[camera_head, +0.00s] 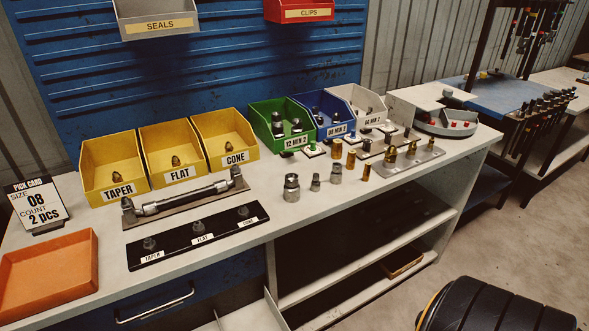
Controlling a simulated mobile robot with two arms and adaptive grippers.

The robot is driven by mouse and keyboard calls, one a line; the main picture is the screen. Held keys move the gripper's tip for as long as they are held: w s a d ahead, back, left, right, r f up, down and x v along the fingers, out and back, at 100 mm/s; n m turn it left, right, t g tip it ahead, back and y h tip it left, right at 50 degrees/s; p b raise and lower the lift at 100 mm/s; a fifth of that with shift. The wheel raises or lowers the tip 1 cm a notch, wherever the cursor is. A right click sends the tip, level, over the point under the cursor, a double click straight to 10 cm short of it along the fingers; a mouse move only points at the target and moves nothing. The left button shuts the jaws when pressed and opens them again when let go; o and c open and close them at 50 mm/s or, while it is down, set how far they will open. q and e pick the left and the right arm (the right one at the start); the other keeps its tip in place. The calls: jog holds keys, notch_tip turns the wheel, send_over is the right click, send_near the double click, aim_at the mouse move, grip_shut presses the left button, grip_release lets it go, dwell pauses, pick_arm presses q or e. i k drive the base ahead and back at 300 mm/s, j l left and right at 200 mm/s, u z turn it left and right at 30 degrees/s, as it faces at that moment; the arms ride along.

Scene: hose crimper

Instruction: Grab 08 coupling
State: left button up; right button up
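The blue bin (332,113), with a label that seems to read 08 MIN 2, stands on the bench between a green bin and a white bin. Dark metal couplings (318,116) sit inside it, partly hidden by its walls. The pick card (37,204) at the left reads size 08, count 2 pcs. Neither my left nor my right gripper is in view.
The green bin (276,119) and white bin (360,101) flank the blue one. Yellow bins (116,168), an orange tray (45,275) and a black fitting board (198,237) are at the left. Loose fittings (291,187) stand in front. A black ribbed object (490,306) is lower right.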

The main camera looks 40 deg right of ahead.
aim_at(336, 174)
jog(key=l+u, duration=0.35)
jog(key=l, duration=0.2)
jog(key=k+l+u, duration=0.1)
jog(key=l+u, duration=0.25)
jog(key=l, duration=0.15)
jog(key=k+l+u, duration=0.15)
jog(key=l+u, duration=0.2)
jog(key=l, duration=0.15)
